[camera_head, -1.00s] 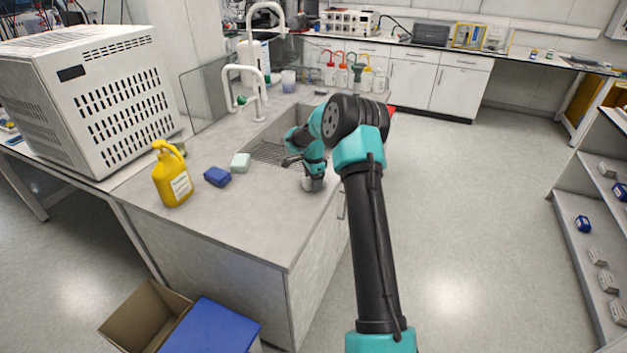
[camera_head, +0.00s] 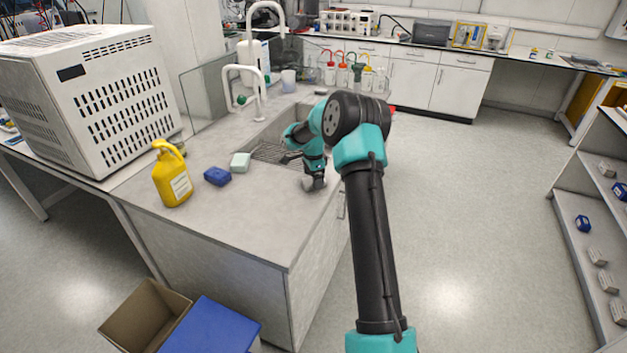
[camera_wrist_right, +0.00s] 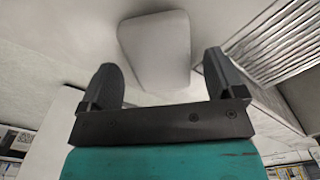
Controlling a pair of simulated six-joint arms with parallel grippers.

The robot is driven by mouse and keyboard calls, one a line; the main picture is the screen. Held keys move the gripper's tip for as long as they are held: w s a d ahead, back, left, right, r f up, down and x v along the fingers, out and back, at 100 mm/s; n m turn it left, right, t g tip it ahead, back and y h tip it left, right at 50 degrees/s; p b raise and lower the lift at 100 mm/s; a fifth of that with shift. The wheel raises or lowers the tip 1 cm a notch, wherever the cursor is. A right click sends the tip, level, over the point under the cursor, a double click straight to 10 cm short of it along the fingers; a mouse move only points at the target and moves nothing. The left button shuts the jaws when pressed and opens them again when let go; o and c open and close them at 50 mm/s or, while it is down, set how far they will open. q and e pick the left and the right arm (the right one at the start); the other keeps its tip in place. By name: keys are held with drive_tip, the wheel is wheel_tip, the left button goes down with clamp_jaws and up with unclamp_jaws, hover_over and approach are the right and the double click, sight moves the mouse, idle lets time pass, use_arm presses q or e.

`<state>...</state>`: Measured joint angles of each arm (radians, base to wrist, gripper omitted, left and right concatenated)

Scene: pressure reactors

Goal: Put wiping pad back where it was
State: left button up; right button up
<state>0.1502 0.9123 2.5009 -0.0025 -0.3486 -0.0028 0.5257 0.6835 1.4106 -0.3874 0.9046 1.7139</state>
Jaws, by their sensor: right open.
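A white, rounded pad (camera_wrist_right: 155,52), which I take to be the wiping pad, lies on the grey counter. In the head view it is a small pale shape (camera_head: 308,186) at the front edge of the sink, partly hidden by my right gripper. My right gripper (camera_head: 315,186) points down over it. In the right wrist view the gripper (camera_wrist_right: 158,80) is open, with one finger on each side of the pad's near end and gaps between. My left gripper is not in view.
A pale green sponge (camera_head: 240,162), a blue sponge (camera_head: 217,176) and a yellow bottle (camera_head: 172,178) stand left on the counter (camera_head: 245,225). The sink (camera_head: 270,150) and white tap (camera_head: 262,85) are behind. The counter's front part is clear.

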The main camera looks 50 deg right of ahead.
wheel_tip(320, 180, up, 11)
idle(0.3)
drive_tip(key=shift+f, duration=0.1)
idle(0.5)
